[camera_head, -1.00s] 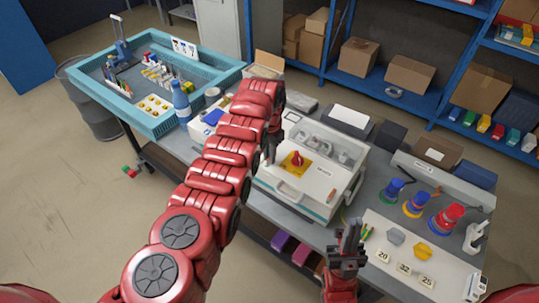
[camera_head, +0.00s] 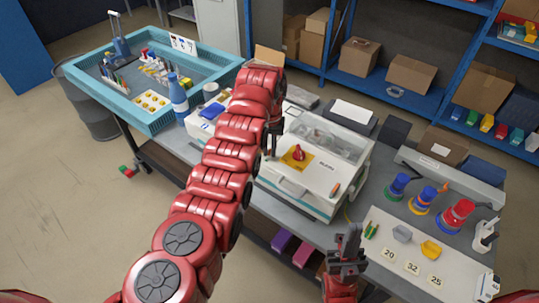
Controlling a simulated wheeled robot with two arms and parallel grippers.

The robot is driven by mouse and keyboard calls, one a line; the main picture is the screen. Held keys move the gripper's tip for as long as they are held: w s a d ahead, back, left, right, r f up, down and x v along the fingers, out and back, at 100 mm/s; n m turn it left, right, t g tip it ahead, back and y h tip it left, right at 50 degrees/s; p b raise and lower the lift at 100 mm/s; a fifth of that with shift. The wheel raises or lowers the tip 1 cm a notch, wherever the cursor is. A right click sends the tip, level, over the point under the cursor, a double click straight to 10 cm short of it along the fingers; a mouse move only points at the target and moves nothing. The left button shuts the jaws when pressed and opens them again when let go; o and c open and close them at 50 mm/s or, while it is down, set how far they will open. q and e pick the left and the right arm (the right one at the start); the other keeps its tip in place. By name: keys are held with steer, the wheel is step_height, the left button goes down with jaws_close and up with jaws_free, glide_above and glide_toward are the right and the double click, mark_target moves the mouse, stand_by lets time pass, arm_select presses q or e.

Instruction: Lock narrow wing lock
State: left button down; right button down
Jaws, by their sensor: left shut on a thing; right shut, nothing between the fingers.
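A white box (camera_head: 308,181) with a clear upper cover stands on the workbench. A red wing-shaped knob (camera_head: 298,153) sits on a yellow plate (camera_head: 289,165) on its top. A small orange part (camera_head: 335,188) shows near the box's right front edge. My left gripper (camera_head: 271,152) is at the box's left side, just left of the yellow plate. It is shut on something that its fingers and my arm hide. The red knob is clear of its fingers. My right gripper (camera_head: 350,243) is shut and empty, pointing up by the bench's front edge, right of the box.
Colored stacked pieces (camera_head: 457,217) and a white board with number cards (camera_head: 412,268) lie at the right. A teal tray (camera_head: 215,78) and a blue bottle (camera_head: 178,97) stand at the left. My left arm covers much of the bench's middle.

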arm_select(q)
steer(key=n+b, duration=0.5)
steer(key=shift+f+n, duration=0.2)
steer(key=shift+n, duration=0.1)
steer(key=shift+n+b, duration=0.8)
steer(key=shift+r+n+b, duration=0.15)
steer(key=shift+n+b, duration=0.15)
steer(key=shift+n, duration=2.4)
steer(key=c, duration=0.9)
jaws_free()
steer(key=shift+r, duration=0.1)
